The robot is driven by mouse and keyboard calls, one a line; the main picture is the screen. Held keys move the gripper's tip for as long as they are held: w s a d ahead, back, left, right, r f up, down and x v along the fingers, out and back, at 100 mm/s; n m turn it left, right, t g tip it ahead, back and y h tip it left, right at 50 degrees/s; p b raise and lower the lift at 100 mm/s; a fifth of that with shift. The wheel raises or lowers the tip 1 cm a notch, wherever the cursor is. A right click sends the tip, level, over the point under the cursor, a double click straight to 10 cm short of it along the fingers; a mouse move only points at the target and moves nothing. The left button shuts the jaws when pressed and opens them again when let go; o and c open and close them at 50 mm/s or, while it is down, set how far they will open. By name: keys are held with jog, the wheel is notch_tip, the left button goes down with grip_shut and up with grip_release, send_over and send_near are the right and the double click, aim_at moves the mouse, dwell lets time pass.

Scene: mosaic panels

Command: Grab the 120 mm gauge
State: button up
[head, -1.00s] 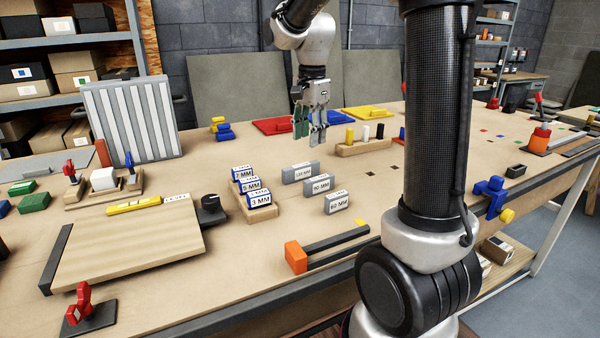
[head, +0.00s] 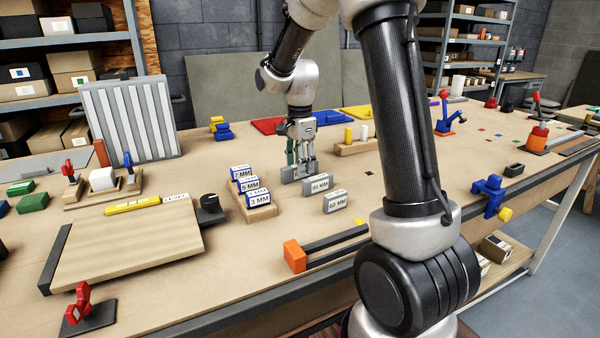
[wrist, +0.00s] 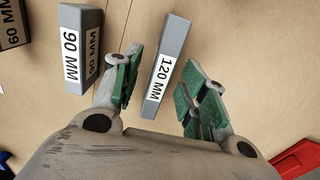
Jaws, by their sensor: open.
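The 120 mm gauge (wrist: 168,62) is a grey block with a white "120 MM" label. In the wrist view it lies between the open fingers of my gripper (wrist: 158,90), closer to the left finger, with no clear contact on either side. In the head view my gripper (head: 300,165) is down at the back of the gauge row, and the 120 mm gauge (head: 290,175) is partly hidden by the fingers. The 90 mm gauge (wrist: 82,45) stands beside it, left of the left finger; it also shows in the head view (head: 319,185).
The 60 mm gauge (head: 336,202) is nearer the front edge. A wooden holder with blue-labelled blocks (head: 262,213) stands to the left. A wooden rack with pegs (head: 355,148) is behind right, and a red tray (wrist: 298,158) is near the right finger.

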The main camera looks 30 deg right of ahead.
grip_shut()
jog(key=shift+r, duration=0.1)
